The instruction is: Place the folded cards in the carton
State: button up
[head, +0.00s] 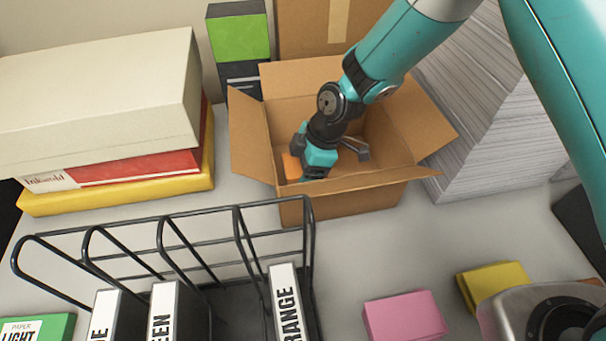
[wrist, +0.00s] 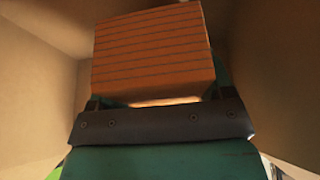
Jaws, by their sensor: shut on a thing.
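The open cardboard carton (head: 360,198) stands at the back centre of the table in the head view, its flaps spread outward. My gripper (head: 305,172) reaches down into it and is shut on an orange stack of folded cards (head: 292,167). In the wrist view the orange stack (wrist: 153,48) shows lined layers and sits in the jaws, with carton walls on both sides. Whether the stack touches the carton floor cannot be told. A pink stack (head: 404,317) and a yellow stack (head: 490,281) lie on the table at the front right.
A black wire rack (head: 170,215) with labelled white-fronted dividers stands at the front left. A cream box (head: 100,95) on red and yellow boxes is at the left. Tall paper stacks (head: 490,110) stand right of the carton. A green pack (head: 38,328) lies at front left.

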jog(key=shift+f+p, duration=0.4)
jog(key=shift+f, duration=1.45)
jog(key=shift+f, duration=0.1)
jog(key=o, duration=1.1)
jog(key=s+b+v, duration=0.1)
jog(key=b+v, duration=0.3)
jog(key=v, duration=0.8)
jog(key=s+d+r+m, duration=0.3)
jog(key=s+r+m, duration=0.1)
jog(key=s+r, duration=0.1)
jog(key=s+d+r+m, duration=0.4)
jog(key=s+r+m, duration=0.1)
jog(key=s, duration=0.3)
jog(key=s+d+r+m+t, duration=0.1)
jog(key=s+d+r+m, duration=0.3)
jog(key=s+r, duration=0.1)
jog(key=shift+s+d+r+m, duration=0.15)
jog(key=shift+s+r+m, duration=0.2)
jog(key=shift+s, duration=0.5)
